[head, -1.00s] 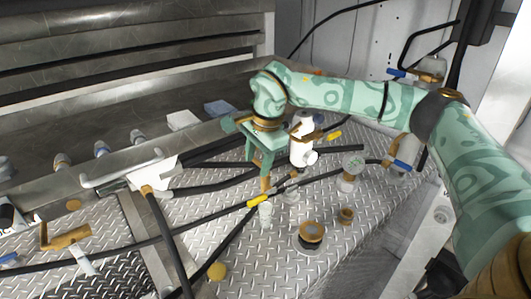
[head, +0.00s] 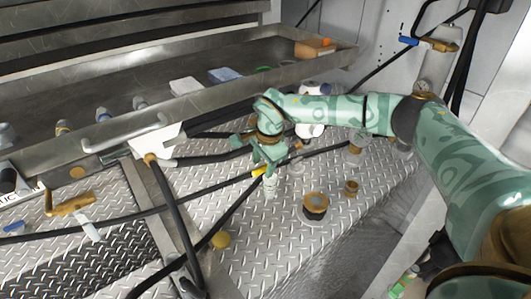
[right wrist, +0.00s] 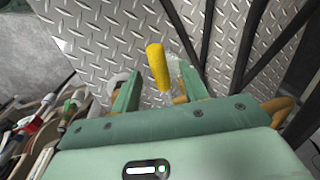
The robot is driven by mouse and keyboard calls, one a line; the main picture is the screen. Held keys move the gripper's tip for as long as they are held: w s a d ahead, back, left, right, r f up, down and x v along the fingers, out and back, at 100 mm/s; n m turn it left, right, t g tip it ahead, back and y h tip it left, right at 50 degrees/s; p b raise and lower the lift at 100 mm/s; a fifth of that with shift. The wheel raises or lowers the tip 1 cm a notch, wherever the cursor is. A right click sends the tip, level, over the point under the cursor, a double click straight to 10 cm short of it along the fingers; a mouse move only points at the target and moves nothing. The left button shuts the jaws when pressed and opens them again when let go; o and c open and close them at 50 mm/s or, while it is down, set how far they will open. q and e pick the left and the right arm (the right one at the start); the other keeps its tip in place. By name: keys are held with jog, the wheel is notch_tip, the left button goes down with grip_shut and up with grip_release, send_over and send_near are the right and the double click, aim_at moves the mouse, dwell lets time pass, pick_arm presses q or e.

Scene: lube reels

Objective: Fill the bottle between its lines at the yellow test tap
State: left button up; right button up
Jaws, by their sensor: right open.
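The yellow test tap handle (head: 259,171) sits at the end of a dark hose over the diamond-plate floor. In the right wrist view it (right wrist: 157,67) stands between my fingers, with no clear contact. A small clear vessel (head: 269,188), which looks like the bottle, is just below the tap in the head view. Its lines and fill level are too small to tell. My right gripper (head: 268,158) is open at the tap, and its fingers also show in the right wrist view (right wrist: 160,88). My left gripper is not in view.
Black hoses (head: 130,219) cross the diamond-plate floor (head: 280,240). A brown-topped round fitting (head: 315,206) and a smaller brown one (head: 351,187) stand to the right. A steel tray (head: 120,100) runs behind. A white fitting (head: 310,130) is partly hidden by my right arm.

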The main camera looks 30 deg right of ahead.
jog(key=shift+f, duration=0.35)
grip_shut()
jog(key=y, duration=0.1)
jog(key=d+r+y, duration=0.1)
jog(key=shift+w+r+y+b, duration=0.1)
jog(key=shift+y+b, duration=0.25)
jog(key=shift+y, duration=0.05)
jog(key=shift+r+y, duration=0.3)
